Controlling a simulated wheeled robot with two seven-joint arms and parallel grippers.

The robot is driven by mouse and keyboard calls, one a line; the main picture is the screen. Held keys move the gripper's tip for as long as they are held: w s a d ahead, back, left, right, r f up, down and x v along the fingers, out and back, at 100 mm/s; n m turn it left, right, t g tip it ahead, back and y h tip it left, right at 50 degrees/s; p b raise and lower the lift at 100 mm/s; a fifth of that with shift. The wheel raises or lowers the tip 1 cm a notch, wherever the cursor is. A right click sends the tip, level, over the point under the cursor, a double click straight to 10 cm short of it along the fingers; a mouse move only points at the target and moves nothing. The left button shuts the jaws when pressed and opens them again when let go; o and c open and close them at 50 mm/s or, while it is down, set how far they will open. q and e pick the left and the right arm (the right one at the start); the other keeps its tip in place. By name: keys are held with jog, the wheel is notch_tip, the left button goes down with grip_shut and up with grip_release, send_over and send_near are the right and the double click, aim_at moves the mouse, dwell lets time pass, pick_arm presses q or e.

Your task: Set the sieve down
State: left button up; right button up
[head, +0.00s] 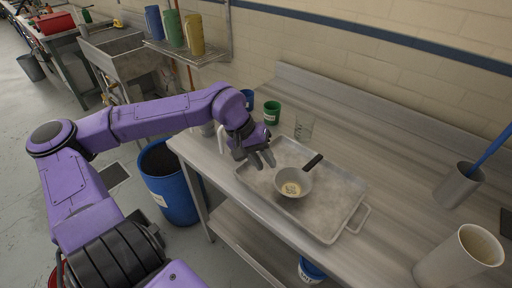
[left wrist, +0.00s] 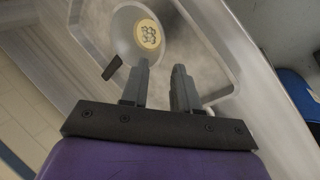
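The sieve (head: 292,184) is a pale grey round bowl with a black handle (head: 312,161) pointing to the upper right. It appears to rest on the metal tray (head: 338,222), with a yellowish patch with dark marks at its bottom. In the left wrist view the sieve (left wrist: 128,24) lies beyond the fingertips, its handle (left wrist: 112,67) to the left of them. My left gripper (head: 262,160) is open and empty, just left of the sieve and apart from it; its two fingers (left wrist: 163,75) show a gap between them. My right gripper is out of view.
A glass (head: 304,126), a green cup (head: 271,113) and a blue cup (head: 248,99) stand behind the tray. A beige container (head: 459,256) and a grey holder (head: 457,185) stand at the right. A blue bin (head: 172,196) stands below.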

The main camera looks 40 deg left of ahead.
pick_arm(q)
jog(key=shift+b+v, duration=0.65)
jog(key=shift+v, duration=2.05)
